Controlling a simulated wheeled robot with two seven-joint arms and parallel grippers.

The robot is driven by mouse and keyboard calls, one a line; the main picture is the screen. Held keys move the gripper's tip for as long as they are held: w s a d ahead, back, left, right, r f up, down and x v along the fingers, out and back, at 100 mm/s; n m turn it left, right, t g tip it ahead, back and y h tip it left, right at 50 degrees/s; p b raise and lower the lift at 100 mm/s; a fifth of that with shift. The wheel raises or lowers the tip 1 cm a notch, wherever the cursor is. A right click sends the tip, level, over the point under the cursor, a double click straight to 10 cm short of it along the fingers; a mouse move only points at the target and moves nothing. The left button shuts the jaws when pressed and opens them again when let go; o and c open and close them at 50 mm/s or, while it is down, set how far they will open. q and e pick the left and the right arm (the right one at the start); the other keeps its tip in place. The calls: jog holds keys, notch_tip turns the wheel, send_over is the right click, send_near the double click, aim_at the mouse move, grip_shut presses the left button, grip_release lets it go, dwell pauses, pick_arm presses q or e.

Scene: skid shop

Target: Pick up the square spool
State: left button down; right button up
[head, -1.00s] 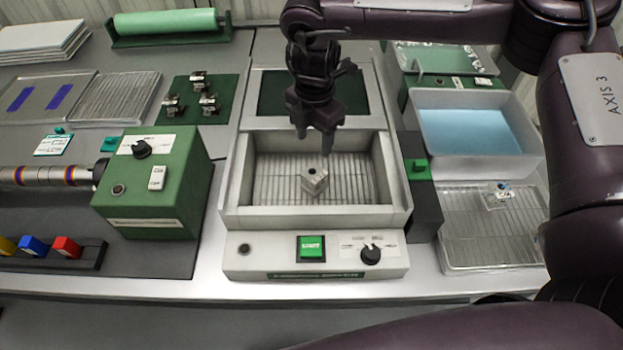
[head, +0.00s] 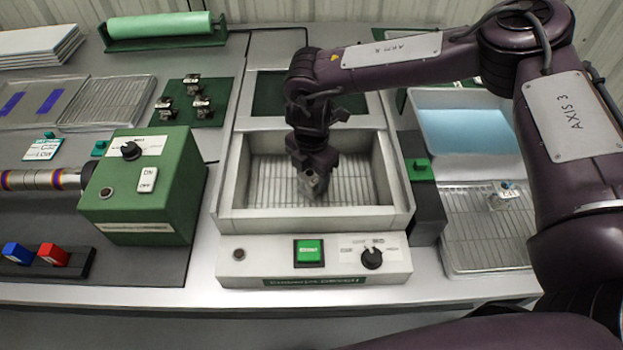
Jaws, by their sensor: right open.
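The square spool (head: 311,183) is a small grey metal block with a dark hole in its top. It stands on the wire rack in the open basin (head: 240,200) of the grey machine in the middle of the head view. My right gripper (head: 314,170) is down in the basin, pointing down, with its open fingers right at the spool. The gripper covers the spool's far part, and I cannot tell whether the fingers touch it. My left gripper is not in view.
The basin walls stand close around my right gripper. On the machine's front are a green button (head: 308,252) and a black knob (head: 372,257). A green control box (head: 150,190) stands left. On the right are a tray of blue liquid (head: 465,130) and a wire tray holding a small metal part (head: 506,197).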

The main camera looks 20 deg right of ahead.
jog(key=shift+f, duration=0.15)
jog(key=c, duration=0.7)
jog(key=shift+c, duration=1)
